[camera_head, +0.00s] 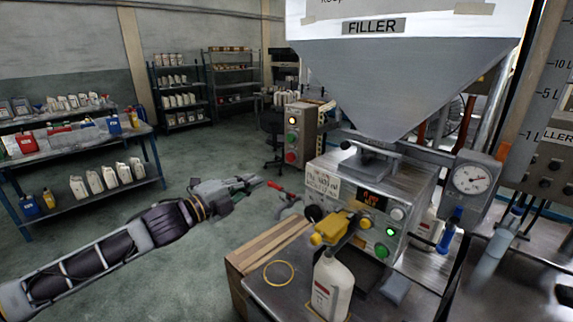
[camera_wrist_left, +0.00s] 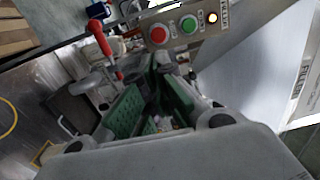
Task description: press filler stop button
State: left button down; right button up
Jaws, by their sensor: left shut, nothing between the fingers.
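A grey control box (camera_head: 303,132) stands behind the filler. It has a red button (camera_head: 290,157) low on its face, a green button (camera_head: 292,138) above it and a lit lamp (camera_head: 292,121) on top. In the left wrist view the red button (camera_wrist_left: 158,35), green button (camera_wrist_left: 188,24) and lit lamp (camera_wrist_left: 212,17) sit beyond my fingertips. My left gripper (camera_head: 254,182) is shut and empty, left of and below the box, apart from the buttons. Its green-padded fingers (camera_wrist_left: 160,75) also show in the left wrist view. My right gripper is out of view.
The filler hopper (camera_head: 400,80) and its body (camera_head: 375,185) fill the right side. A red-handled lever (camera_head: 276,186) lies close to my left gripper's tip. A white bottle (camera_head: 331,285) stands on the metal bench. Shelves with bottles (camera_head: 95,180) stand at left; floor between is clear.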

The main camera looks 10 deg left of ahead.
pick_arm(q)
jog(key=shift+w+d, duration=0.1)
jog(key=shift+w, duration=0.1)
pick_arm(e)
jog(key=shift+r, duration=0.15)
pick_arm(q)
jog(key=p, duration=0.3)
send_near(293, 160)
jog(key=shift+w, duration=0.6)
jog(key=shift+s+d+p+x, duration=0.1)
jog(key=shift+d+p+x, duration=0.1)
jog(key=shift+x, duration=0.8)
jog(key=shift+s+d+p+x, duration=0.1)
jog(key=shift+d+p+x, duration=0.1)
jog(key=shift+x, duration=1.8)
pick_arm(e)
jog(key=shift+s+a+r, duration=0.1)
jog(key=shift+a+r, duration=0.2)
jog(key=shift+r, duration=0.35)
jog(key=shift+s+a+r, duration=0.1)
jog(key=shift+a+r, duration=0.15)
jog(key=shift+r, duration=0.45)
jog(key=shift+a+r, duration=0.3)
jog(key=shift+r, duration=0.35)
pick_arm(q)
jog(key=shift+w+p, duration=0.1)
jog(key=shift+p, duration=0.2)
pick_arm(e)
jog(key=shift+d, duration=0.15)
